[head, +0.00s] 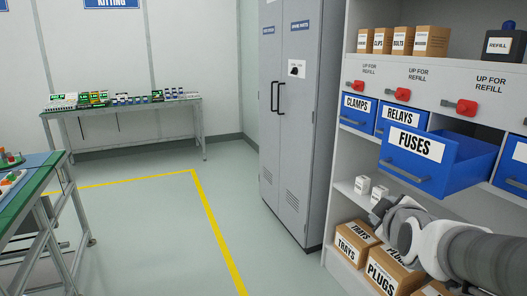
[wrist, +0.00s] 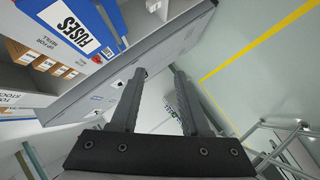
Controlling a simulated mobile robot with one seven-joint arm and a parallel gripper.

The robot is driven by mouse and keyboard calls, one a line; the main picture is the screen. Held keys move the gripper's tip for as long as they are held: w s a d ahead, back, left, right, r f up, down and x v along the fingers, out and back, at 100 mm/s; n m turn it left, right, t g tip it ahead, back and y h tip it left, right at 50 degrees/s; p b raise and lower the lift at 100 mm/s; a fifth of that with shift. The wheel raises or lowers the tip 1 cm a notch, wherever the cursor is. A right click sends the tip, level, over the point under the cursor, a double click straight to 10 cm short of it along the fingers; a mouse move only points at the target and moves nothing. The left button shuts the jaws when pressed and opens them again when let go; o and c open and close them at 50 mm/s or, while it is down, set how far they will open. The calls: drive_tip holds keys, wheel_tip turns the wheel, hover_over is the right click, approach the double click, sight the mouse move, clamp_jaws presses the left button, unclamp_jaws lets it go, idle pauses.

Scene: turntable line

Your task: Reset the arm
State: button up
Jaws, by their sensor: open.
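My gripper (wrist: 160,75) is open and empty in the wrist view, with its two dark fingers apart and nothing between them. In the head view my arm reaches in from the right edge, low in front of the shelf unit. The fingers cannot be made out there. The blue FUSES drawer (head: 425,160) is pulled out above my arm and looks empty in the part that shows. Its label also shows at the upper left of the wrist view (wrist: 70,23), to the left of the fingers.
The CLAMPS (head: 356,112) and RELAYS (head: 401,122) drawers are shut. Boxes marked TRAYS (head: 352,248) and PLUGS (head: 388,275) sit low beside my arm. A grey cabinet (head: 295,130) stands left of the shelves. The floor with the yellow line (head: 215,225) is clear.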

drive_tip(key=s+a+f+m+g+y, duration=0.25)
drive_tip(key=s+a+m, duration=0.2)
drive_tip(key=s, duration=0.45)
drive_tip(key=s+a+f+m+g+y, duration=0.1)
drive_tip(key=s+a+f+m+g, duration=0.1)
drive_tip(key=s+a+m+g, duration=0.5)
drive_tip(key=s+r+n+t+p, duration=0.2)
drive_tip(key=s+r+n+p, duration=0.1)
drive_tip(key=r+p, duration=1.4)
drive_tip(key=shift+d, duration=0.45)
drive_tip(key=shift+r+h, duration=0.1)
drive_tip(key=shift+h, duration=0.15)
